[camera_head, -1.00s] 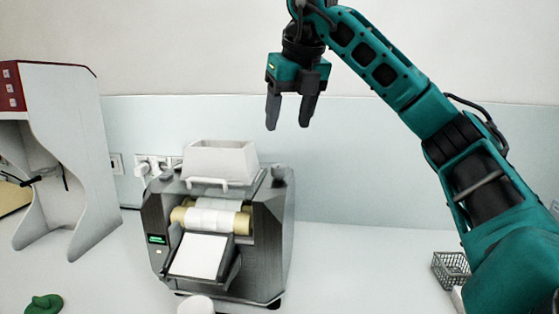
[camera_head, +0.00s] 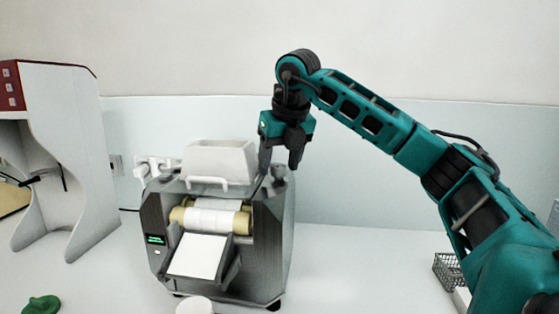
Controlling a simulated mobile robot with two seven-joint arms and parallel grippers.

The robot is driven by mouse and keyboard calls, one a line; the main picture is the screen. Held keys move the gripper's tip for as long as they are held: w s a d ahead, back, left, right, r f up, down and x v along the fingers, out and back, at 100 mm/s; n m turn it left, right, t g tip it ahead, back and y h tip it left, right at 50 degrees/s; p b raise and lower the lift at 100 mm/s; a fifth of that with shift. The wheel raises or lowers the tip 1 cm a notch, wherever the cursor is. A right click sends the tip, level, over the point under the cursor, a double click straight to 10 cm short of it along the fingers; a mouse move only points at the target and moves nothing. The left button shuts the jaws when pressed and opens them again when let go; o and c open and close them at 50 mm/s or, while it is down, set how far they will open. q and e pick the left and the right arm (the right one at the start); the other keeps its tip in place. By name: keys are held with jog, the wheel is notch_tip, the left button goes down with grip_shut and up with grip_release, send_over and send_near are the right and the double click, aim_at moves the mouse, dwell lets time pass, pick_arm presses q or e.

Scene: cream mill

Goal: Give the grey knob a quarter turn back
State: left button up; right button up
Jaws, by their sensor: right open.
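The mill (camera_head: 268,235) is a dark grey machine with cream rollers (camera_head: 212,220), standing on the white bench. A small grey knob (camera_head: 279,173) stands on its top at the right rear corner. A similar one is partly visible at the top left of the mill (camera_head: 166,174). My right gripper (camera_head: 280,168) is open and points down, with its fingers at the right knob's height in the picture. One finger shows left of the knob and the other just above and right of it. I cannot tell whether they touch it. My left gripper is not in view.
A white hopper (camera_head: 220,163) sits on top of the mill, left of my right gripper. A white jar (camera_head: 194,306) stands in front. A white cabinet (camera_head: 75,150) stands at the left, a wire basket (camera_head: 450,268) at the right. The bench between mill and basket is clear.

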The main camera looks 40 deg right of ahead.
jog(key=shift+c, duration=0.3)
jog(key=c, duration=1)
jog(key=n+y+p, duration=0.1)
jog(key=n, duration=0.2)
jog(key=shift+d+n, duration=0.1)
jog(key=shift+n, duration=0.2)
jog(key=n+y, duration=0.1)
jog(key=n, duration=0.1)
jog(key=n+y, duration=0.1)
jog(key=n, duration=0.2)
jog(key=shift+n+y, duration=0.3)
jog(key=n+g+y, duration=0.1)
jog(key=n, duration=0.3)
jog(key=shift+w+d, duration=0.1)
jog(key=shift+w+n+g+y, duration=0.1)
jog(key=shift+n+g+y, duration=0.3)
jog(key=shift+n, duration=0.75)
jog(key=shift+n+g+y, duration=0.2)
jog(key=shift+n+g, duration=0.4)
jog(key=shift+n, duration=0.55)
